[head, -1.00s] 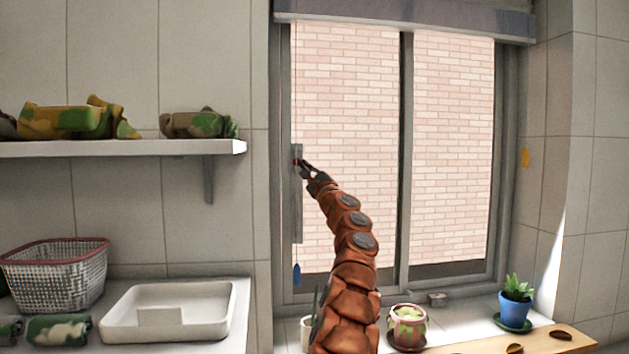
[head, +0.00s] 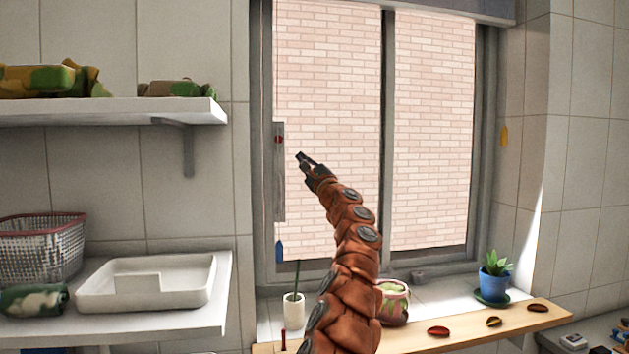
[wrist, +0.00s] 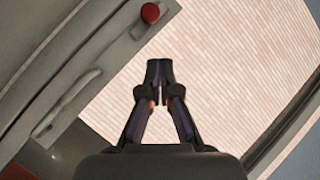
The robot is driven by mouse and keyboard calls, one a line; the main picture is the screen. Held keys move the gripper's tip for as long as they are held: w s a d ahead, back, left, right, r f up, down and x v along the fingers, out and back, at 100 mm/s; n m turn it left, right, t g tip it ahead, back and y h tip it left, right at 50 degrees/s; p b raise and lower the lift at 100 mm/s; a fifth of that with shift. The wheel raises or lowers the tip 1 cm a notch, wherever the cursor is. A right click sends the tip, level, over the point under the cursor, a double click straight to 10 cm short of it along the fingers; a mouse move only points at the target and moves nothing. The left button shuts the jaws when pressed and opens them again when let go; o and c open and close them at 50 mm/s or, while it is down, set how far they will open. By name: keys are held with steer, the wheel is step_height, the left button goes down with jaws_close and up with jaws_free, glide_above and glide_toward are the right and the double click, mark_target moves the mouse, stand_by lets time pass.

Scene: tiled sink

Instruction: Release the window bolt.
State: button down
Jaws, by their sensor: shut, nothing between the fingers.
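The window (head: 328,130) has a grey frame and two panes. On its left upright is a long grey plate (head: 279,190) with a red knob (head: 279,139) near its top; this looks like the bolt. In the wrist view the red knob (wrist: 150,13) is at the top edge, beyond my fingertips, and a grey bar handle (wrist: 78,90) runs along the plate on the left. My gripper (head: 299,156) is shut and empty, in front of the left pane. It appears right of and slightly below the knob, apart from it.
A blue cord pull (head: 280,250) hangs below the plate. Below the window are a white pot (head: 293,310), a pinkish pot (head: 393,302), a blue plant pot (head: 494,284) and a wooden board (head: 465,318). A white shelf (head: 110,112) juts out at left.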

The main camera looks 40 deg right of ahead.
steer(key=b+v, duration=0.4)
steer(key=v, duration=0.2)
steer(key=shift+s, duration=0.15)
stand_by(0.4)
steer(key=shift+s+f, duration=0.1)
steer(key=shift+f, duration=0.05)
stand_by(0.6)
